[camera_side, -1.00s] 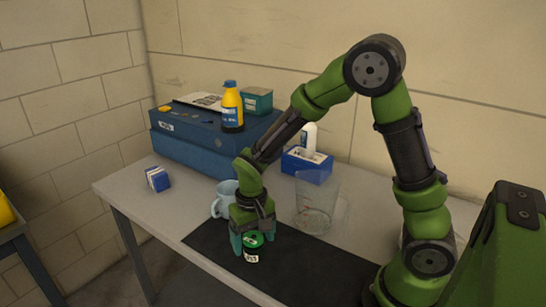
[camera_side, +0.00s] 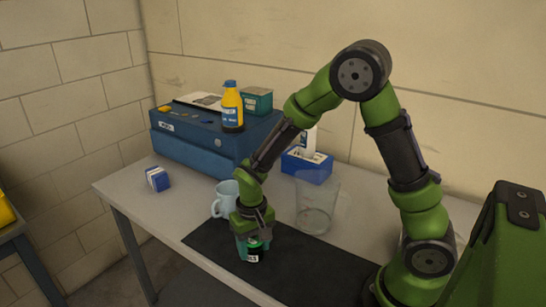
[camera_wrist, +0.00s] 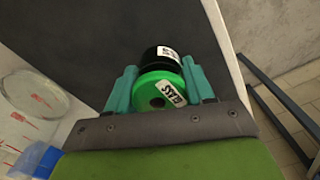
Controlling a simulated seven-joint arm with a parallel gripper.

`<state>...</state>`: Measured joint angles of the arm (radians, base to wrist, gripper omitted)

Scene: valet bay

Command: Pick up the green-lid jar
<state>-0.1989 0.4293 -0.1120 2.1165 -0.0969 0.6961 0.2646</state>
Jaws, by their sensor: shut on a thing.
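The green-lid jar (camera_side: 254,257) stands on the dark mat, with a dark body and a white label. In the wrist view its green lid (camera_wrist: 150,84) faces me and carries a white label with dark letters. My gripper (camera_side: 254,245) points down over the jar, and its teal fingers are shut on it, one on each side. The fingers (camera_wrist: 158,70) hide parts of the jar's sides. I see no clear gap between the jar and the mat.
A light blue mug (camera_side: 226,198) stands just behind my gripper. A clear beaker (camera_side: 316,210) stands to its right. A blue bin (camera_side: 307,168) and a big blue case (camera_side: 190,150) are at the back. The dark mat (camera_side: 300,262) is clear right of the jar.

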